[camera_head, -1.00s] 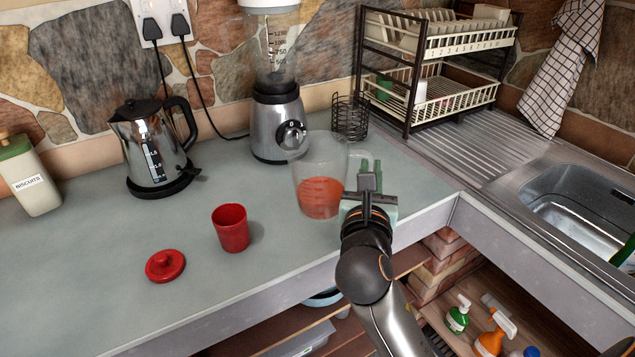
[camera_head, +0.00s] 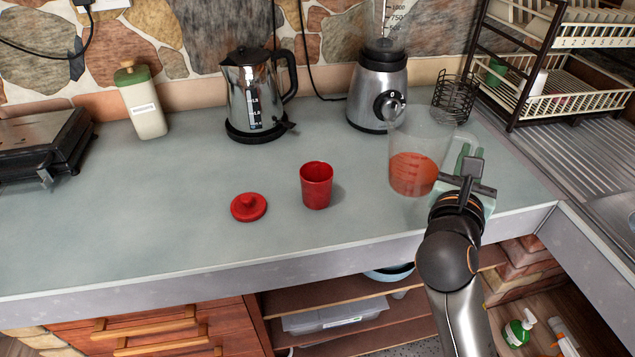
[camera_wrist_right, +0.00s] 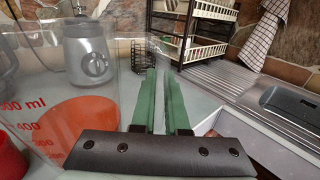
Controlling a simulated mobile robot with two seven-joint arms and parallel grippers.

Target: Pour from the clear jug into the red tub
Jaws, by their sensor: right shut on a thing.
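The clear jug (camera_head: 420,135) stands upright with orange-red liquid (camera_head: 412,174) in its lower part. My right gripper (camera_head: 466,165) is at the jug's right side, shut on its handle, which is mostly hidden by the fingers. In the right wrist view the green fingers (camera_wrist_right: 163,100) are beside the jug's clear wall (camera_wrist_right: 108,70). I cannot tell whether the jug touches the counter. The open red tub (camera_head: 316,187) stands upright on the counter, left of the jug and apart from it. Its inside is mostly hidden. My left gripper is not in view.
A red lid (camera_head: 248,208) lies left of the tub. Behind are a kettle (camera_head: 255,90), a blender (camera_head: 378,90) and a wire holder (camera_head: 455,95). The counter's front left is clear.

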